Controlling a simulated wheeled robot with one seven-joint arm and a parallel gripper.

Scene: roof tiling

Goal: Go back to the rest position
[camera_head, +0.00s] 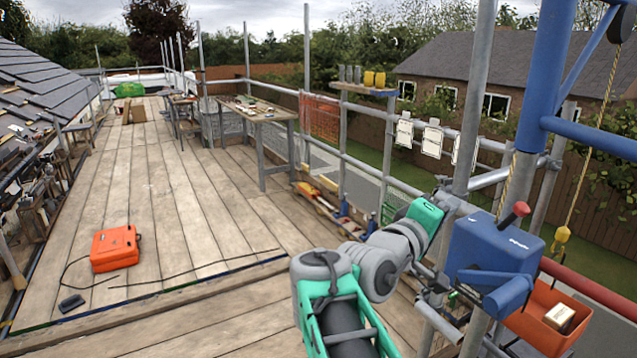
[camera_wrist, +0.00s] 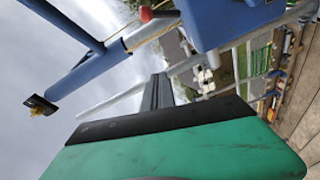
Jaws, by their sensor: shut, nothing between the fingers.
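My gripper (camera_wrist: 158,92) shows in the wrist view as dark fingers beyond a green and black body. The fingers are together with nothing between them. The blue hoist frame and the scaffold poles are behind and around it in that view. In the head view my grey and green arm reaches from the bottom middle up to the right, towards the scaffold rail next to the blue hoist motor (camera_head: 493,252). The fingers cannot be made out clearly there.
The blue hoist post (camera_head: 545,75) and scaffold poles stand close by my arm. An orange bin (camera_head: 548,318) holds a pale block (camera_head: 559,317). An orange case (camera_head: 114,248) and a cable lie on the planks. A workbench (camera_head: 252,110) stands further back. The middle planks are clear.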

